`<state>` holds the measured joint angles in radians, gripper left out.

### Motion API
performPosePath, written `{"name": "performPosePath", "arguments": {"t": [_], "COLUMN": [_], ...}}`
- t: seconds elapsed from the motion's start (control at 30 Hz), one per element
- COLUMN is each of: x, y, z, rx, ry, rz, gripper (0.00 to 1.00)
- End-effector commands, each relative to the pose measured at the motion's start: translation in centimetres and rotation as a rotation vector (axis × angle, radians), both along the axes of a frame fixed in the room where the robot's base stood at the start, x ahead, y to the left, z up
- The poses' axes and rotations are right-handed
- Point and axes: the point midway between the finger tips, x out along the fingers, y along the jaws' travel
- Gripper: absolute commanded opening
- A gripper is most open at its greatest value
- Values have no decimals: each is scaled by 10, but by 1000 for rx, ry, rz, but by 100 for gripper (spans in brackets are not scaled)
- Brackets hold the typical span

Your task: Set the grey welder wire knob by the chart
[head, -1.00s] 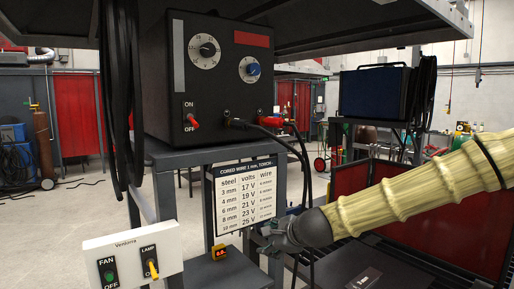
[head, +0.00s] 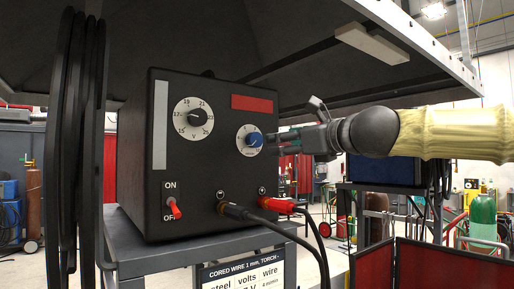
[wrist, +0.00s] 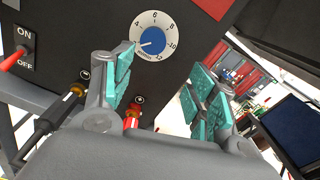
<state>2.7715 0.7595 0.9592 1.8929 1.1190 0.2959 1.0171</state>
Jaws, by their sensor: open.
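The welder (head: 150,210) is a dark, near-black box on a grey stand. Its wire knob (head: 254,139) is blue on a white dial at the right of the front face; in the wrist view the knob (wrist: 153,41) has a pale mark pointing lower left, its exact reading unclear. My gripper (head: 277,139) is at the right of the knob in the head view. In the wrist view my gripper (wrist: 163,78) is open and empty, with the knob beyond the fingertips.
A red ON/OFF switch (head: 174,208) and two cable plugs, one black (head: 232,210) and one red (head: 280,206), sit below the dials. A dark hood (head: 250,40) overhangs the welder. Red screens (head: 430,265) stand at lower right.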

Motion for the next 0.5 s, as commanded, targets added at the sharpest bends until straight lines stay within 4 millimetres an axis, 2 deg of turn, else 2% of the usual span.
{"name": "performPosePath", "arguments": {"t": [0.17,0.5], "x": [0,52], "y": [15,44], "z": [5,-5], "rx": [-1,-2], "ry": [-6,6], "rz": [11,16], "gripper": [58,58]}}
